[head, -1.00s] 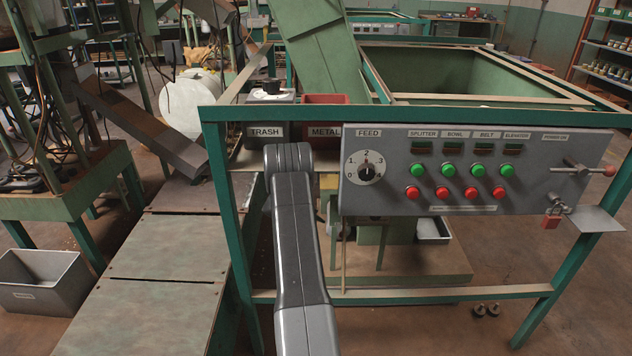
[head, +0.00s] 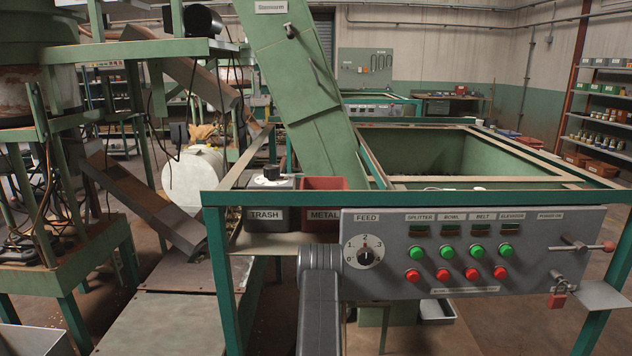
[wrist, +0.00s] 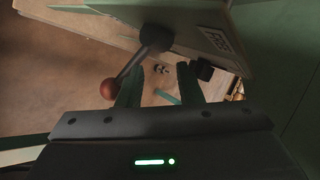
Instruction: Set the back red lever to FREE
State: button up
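A lever with a red ball knob (wrist: 108,89) shows in the wrist view. Its rod runs up and right to a dark round hub (wrist: 155,40) beside a panel edge. My gripper (wrist: 162,77) has two greenish fingers apart with nothing held between them. The knob is just left of the left finger; I cannot tell whether they touch. In the head view a red-knobbed handle (head: 608,246) sticks out at the right of the grey control panel (head: 400,290). My arm's end is hidden there. I cannot tell which lever is the back one, nor read a FREE mark.
A small label plate (wrist: 214,40) is near the hub, too small to read. A red padlock (head: 558,300) hangs below the handle. The trash box (head: 266,217) and red metal bin (head: 322,212) stand behind my arm.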

jog(key=s+a+b, duration=0.1)
jog(key=s+a, duration=0.6)
jog(key=a, duration=0.3)
jog(key=w+d, duration=0.2)
jog(key=d, duration=0.1)
jog(key=w+d, duration=0.2)
jog(key=d, duration=0.1)
jog(key=w+d+p, duration=0.1)
jog(key=w+d, duration=0.1)
jog(key=d, duration=0.1)
jog(key=shift+w+d+r, duration=0.2)
jog(key=shift+w+d, duration=0.2)
jog(key=shift+w+d+f, duration=0.1)
jog(key=shift+d+f, duration=0.1)
jog(key=shift+f, duration=0.15)
jog(key=shift+a+t+b, duration=0.1)
jog(key=shift+t+b, duration=0.2)
jog(key=shift+f, duration=0.1)
